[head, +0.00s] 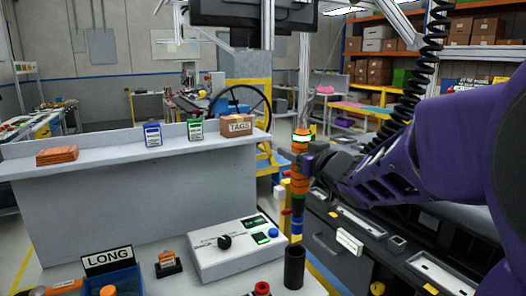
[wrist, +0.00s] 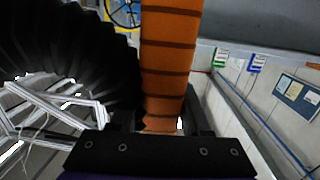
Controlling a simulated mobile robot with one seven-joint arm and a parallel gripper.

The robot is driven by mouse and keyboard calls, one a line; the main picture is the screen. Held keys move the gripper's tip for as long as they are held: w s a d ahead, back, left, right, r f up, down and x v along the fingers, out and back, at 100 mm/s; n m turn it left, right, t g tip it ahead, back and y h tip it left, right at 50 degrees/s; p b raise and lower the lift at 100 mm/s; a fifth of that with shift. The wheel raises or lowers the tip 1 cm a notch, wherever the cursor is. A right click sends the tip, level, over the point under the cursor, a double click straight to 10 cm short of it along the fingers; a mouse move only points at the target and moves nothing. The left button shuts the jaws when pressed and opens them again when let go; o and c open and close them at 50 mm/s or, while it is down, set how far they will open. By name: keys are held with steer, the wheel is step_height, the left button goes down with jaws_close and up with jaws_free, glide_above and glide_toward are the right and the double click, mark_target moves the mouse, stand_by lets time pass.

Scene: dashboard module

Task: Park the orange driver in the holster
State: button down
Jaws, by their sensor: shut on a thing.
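In the wrist view the ribbed orange body (wrist: 169,62) runs up between the fingers of my gripper (wrist: 164,122). A black open-topped tube (head: 294,266), which looks like the holster, stands on the bench below the driver. The driver's lower end appears above the tube and apart from it.
A white control box (head: 235,247) with a black knob stands left of the tube. A small red-topped part (head: 262,289) is close by it. A blue bin marked LONG (head: 111,271) is at lower left. A black coiled cord (head: 409,82) hangs at upper right. A grey shelf (head: 82,154) stands behind.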

mark_target(292, 190)
steer(key=shift+r, duration=0.1)
steer(key=shift+f+b, duration=3.4)
steer(key=shift+f, duration=4.75)
steer(key=shift+c, duration=1.4)
jaws_free()
steer(key=shift+f, duration=0.1)
